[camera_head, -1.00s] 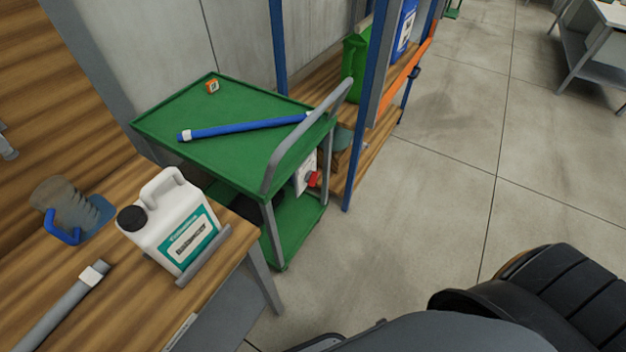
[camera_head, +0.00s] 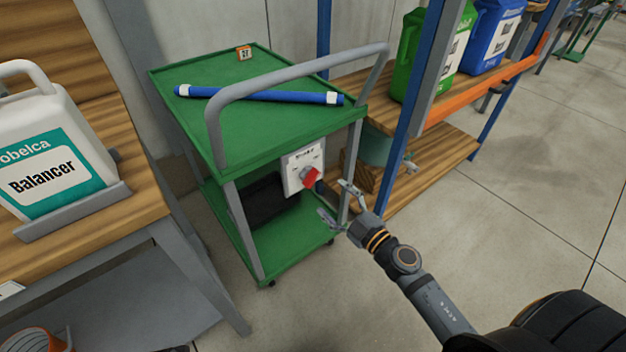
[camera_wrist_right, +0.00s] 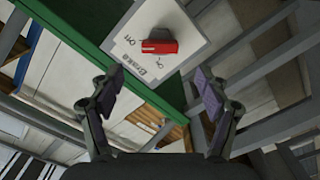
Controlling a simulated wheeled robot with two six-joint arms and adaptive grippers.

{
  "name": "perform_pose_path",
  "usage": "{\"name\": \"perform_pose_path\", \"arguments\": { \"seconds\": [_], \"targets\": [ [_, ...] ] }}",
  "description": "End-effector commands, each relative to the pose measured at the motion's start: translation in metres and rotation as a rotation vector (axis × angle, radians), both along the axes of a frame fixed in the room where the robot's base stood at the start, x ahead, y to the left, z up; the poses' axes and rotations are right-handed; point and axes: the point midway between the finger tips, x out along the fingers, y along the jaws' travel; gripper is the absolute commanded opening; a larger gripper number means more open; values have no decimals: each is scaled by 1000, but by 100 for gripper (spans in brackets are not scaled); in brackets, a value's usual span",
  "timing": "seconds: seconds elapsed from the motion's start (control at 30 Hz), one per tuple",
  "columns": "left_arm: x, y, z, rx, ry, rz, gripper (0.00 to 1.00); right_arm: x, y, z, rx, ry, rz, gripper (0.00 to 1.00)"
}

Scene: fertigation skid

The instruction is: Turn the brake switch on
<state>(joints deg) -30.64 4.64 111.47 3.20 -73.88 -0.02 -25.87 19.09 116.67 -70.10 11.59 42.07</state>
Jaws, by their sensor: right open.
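The brake switch is a red rotary knob (camera_head: 311,178) on a white plate (camera_head: 292,178) on the end of the green cart, below its grey handle. In the right wrist view the knob (camera_wrist_right: 160,46) lies sideways, with a pale mark near its left end, towards the word "Off". "On" and "Brake" are printed below it in that view. My right gripper (camera_head: 334,198) is open and empty just in front of the plate; its fingers (camera_wrist_right: 160,75) stand on either side, short of the knob and apart from it. My left gripper is not in view.
A blue-posted shelf with jugs (camera_head: 410,60) stands to the right. A workbench with a white Balancer jug (camera_head: 45,130) is at left. Floor at right is clear.

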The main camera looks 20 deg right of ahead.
Motion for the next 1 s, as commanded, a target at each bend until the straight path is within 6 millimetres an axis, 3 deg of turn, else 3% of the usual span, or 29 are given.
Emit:
{"name": "perform_pose_path", "arguments": {
  "seconds": [0.23,0.5,0.87,1.0],
  "targets": [
    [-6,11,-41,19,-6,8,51,44,16,5,6,-2,-4,76],
    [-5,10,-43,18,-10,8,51,84,31,0,2,1,-2,76],
    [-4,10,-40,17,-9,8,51,91,33,-1,1,4,-2,76],
    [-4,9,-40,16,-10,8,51,91,33,-1,1,4,-2,57]
  ]
}}
